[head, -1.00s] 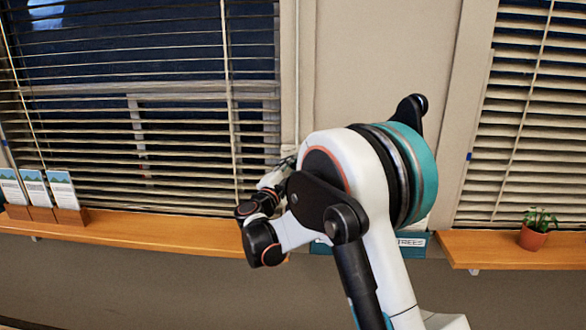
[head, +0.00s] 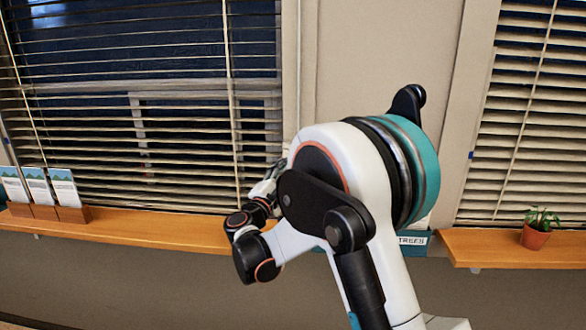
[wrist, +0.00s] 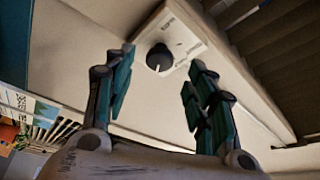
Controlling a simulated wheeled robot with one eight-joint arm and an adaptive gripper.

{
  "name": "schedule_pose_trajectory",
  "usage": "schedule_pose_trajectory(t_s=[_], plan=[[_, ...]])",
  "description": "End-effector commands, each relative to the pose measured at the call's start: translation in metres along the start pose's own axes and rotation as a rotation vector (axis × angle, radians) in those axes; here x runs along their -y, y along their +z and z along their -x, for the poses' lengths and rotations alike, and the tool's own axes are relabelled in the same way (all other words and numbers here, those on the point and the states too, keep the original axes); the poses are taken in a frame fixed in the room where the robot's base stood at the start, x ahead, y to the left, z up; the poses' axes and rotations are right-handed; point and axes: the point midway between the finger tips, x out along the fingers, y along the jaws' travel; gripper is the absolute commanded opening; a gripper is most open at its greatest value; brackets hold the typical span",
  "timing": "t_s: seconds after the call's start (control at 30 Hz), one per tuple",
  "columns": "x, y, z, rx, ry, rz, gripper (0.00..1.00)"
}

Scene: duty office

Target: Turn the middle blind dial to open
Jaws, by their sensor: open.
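A dark round dial (wrist: 159,57) sits on a pale wall plate (wrist: 182,38) with small print, in the upper middle of the wrist view. My gripper (wrist: 160,68) is open, its two fingers apart on either side of the dial in that picture. No contact with the dial shows. In the head view my arm hides the dial and most of my gripper. The left window blind (head: 130,110) has its slats apart, with dark glass showing between them. The right blind (head: 525,110) also shows.
A wooden sill (head: 140,226) runs under the left blind and holds several brochure stands (head: 45,190). A potted plant (head: 536,232) stands on the right sill (head: 500,249). A teal sign box (head: 412,242) is partly behind my arm.

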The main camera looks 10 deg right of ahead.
Motion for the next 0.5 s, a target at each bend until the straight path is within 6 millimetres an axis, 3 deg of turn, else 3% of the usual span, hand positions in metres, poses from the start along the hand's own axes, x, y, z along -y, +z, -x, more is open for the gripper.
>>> schedule_pose_trajectory(t_s=[0.2, 0.5], plan=[[0.001, 0.001, 0.044, 0.002, -0.001, 0.000, 0.51], [-0.001, 0.000, 0.070, -0.001, 0.001, -0.001, 0.51]])
